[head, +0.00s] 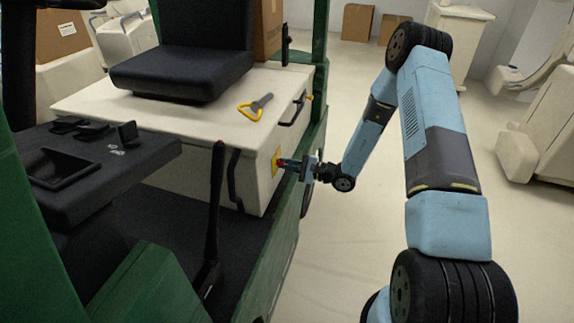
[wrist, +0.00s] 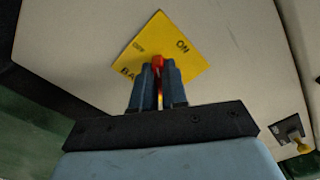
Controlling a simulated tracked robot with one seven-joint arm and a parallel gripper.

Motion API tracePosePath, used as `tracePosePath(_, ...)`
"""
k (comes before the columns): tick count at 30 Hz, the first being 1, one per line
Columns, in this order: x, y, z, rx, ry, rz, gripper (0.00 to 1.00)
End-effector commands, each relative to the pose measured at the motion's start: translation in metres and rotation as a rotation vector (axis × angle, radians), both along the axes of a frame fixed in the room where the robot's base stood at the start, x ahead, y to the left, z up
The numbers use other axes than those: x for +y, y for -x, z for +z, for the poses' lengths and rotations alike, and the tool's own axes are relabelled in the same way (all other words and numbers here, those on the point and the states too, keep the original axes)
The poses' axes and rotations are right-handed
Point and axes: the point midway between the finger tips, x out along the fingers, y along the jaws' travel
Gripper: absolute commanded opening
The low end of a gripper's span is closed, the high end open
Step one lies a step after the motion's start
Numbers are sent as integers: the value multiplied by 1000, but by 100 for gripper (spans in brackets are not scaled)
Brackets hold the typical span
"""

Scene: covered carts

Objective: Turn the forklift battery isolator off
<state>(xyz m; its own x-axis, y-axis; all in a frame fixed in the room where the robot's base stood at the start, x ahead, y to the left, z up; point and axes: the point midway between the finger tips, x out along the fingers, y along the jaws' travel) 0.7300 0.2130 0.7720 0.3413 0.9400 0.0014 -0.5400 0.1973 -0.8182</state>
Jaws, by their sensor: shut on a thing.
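The battery isolator's red handle (wrist: 158,62) sits in the middle of a yellow plate (wrist: 184,44) on the side of the forklift's cream battery box. The plate reads "ON" and part of "BA"; the other small word is hard to read. My gripper (wrist: 158,75) is shut on the red handle, one finger on each side, hiding most of it. In the head view my gripper (head: 284,163) reaches the box side from the right, and the yellow plate (head: 276,161) shows just behind the fingertips.
The forklift has a black seat (head: 185,60), a black lever (head: 215,200) and green bodywork (head: 275,255). A yellow-handled tool (head: 255,107) lies on the cream box top. A black handle (head: 294,108) is on the box side.

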Motion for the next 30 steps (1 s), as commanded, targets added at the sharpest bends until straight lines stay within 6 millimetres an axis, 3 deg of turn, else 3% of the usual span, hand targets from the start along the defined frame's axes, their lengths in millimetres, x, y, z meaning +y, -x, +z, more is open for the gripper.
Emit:
tracePosePath(15,-1,2,-5,-410,156,0,0)
tracePosePath(30,-2,3,-7,-576,219,2,0)
